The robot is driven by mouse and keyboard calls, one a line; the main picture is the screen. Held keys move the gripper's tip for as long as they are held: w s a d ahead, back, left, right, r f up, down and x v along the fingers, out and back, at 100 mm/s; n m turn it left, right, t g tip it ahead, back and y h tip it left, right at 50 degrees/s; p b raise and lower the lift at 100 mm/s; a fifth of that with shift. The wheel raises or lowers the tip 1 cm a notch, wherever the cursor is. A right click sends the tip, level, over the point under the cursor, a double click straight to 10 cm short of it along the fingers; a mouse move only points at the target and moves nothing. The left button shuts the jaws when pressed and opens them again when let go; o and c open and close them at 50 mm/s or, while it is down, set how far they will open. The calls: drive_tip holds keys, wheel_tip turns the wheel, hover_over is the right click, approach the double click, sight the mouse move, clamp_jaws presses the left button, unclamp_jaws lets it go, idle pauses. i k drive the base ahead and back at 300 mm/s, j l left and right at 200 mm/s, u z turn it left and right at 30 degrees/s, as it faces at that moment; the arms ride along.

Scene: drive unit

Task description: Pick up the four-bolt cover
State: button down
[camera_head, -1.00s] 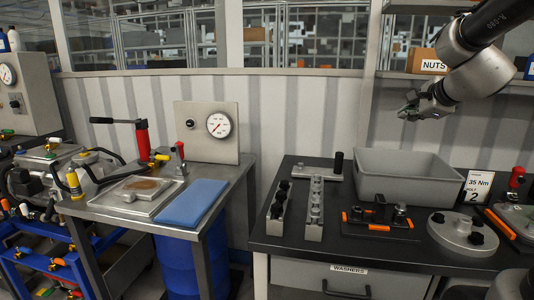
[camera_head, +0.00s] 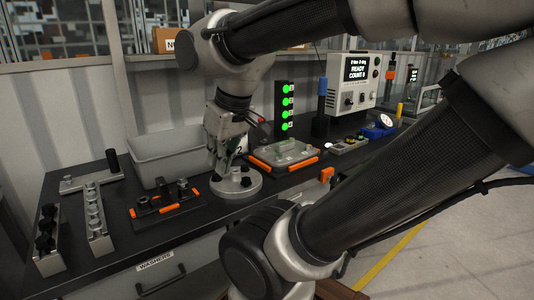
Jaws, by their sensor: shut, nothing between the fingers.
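A round grey disc-shaped cover (camera_head: 240,190) with black bolt heads lies on the dark bench, right of the grey bin; it looks like the four-bolt cover. My gripper (camera_head: 221,170) points down over the cover's left and back part, with its fingers shut and empty. I cannot tell whether the fingertips touch the cover. The gripper hides part of the cover's back side and some of its bolts.
A grey bin (camera_head: 160,160) stands left of the cover. An orange-edged black fixture (camera_head: 165,203) sits in front of it. An orange-trimmed plate (camera_head: 283,153) lies close on the right. Bolt racks (camera_head: 97,218) are at far left. A green-lit tower (camera_head: 285,110) stands behind.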

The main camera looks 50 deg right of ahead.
sight(293, 152)
drive_tip(key=z, duration=1.5)
drive_tip(key=i+l+u, duration=0.35)
drive_tip(key=l, duration=0.35)
drive_tip(key=i+l+u, duration=0.35)
drive_tip(key=l, duration=0.45)
drive_tip(key=i, duration=0.1)
